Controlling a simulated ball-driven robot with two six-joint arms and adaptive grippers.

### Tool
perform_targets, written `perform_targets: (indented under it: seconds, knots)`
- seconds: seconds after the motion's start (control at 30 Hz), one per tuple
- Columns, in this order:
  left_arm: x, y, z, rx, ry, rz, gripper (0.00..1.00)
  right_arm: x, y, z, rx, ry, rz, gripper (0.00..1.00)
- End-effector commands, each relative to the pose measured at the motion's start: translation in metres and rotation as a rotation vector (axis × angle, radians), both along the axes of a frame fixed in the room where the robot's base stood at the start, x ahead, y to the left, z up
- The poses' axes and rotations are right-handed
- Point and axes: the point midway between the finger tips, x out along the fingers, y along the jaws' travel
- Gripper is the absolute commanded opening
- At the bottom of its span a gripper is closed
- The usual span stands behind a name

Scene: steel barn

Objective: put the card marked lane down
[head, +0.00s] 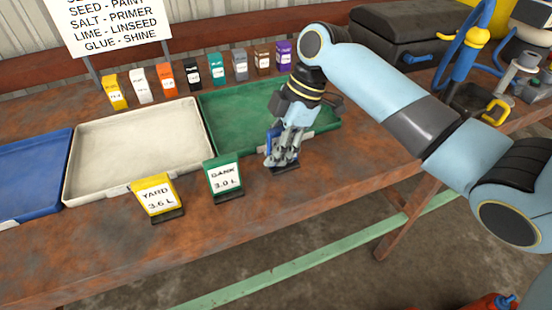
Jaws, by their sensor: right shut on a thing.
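My right gripper (283,157) is shut on a small card stand (287,168) at the front of the table, right of the green card. Its dark foot shows below the fingers, and a bit of blue shows beside them. The fingers hide its face, so I cannot read its marking. The foot is at the tabletop; I cannot tell whether it touches. A yellow card (156,198) reads YARD 3.6 L and a green card (224,181) seems to read BANK 3.0 L; both stand upright along the front edge. My left gripper is not in view.
A blue tray (62,148), a white tray (68,180) and a green tray (228,112) lie side by side on the rusty table (120,245). Several small coloured boxes (192,74) stand behind them, below a list sign (112,22). A dark case (400,35) is at the back right.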

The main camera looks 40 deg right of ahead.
Motion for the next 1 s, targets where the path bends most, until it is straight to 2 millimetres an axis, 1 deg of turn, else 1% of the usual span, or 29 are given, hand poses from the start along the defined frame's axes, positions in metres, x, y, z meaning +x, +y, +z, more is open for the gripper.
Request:
perform_targets:
  seconds: [0.03,0.1,0.2,0.4,0.57,0.6,0.73,0.77,1.0]
  knots:
    - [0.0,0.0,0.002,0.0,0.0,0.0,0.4,-0.002,0.001,-0.009,0.001,0.006,-0.001,0.0]
    - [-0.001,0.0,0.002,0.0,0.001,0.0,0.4,-0.002,0.001,-0.019,0.002,0.005,0.0,0.0]
    - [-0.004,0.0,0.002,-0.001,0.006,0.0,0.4,-0.001,0.001,-0.028,0.001,0.003,-0.001,0.0]
    - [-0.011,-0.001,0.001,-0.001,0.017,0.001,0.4,-0.001,0.001,-0.029,0.0,0.001,0.0,0.0]
    - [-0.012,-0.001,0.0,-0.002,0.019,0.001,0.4,-0.001,0.0,-0.032,0.001,0.002,0.0,0.0]
    - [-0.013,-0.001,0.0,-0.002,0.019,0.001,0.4,-0.001,0.0,-0.032,0.0,0.002,0.0,0.2]
    - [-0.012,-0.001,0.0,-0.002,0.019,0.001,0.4,-0.001,0.0,-0.031,0.0,0.002,0.0,0.37]
    - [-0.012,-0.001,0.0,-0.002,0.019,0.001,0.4,-0.001,0.0,-0.031,0.001,0.002,0.0,0.39]
    - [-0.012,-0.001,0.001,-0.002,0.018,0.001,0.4,-0.001,0.0,-0.031,0.001,0.002,0.0,0.39]
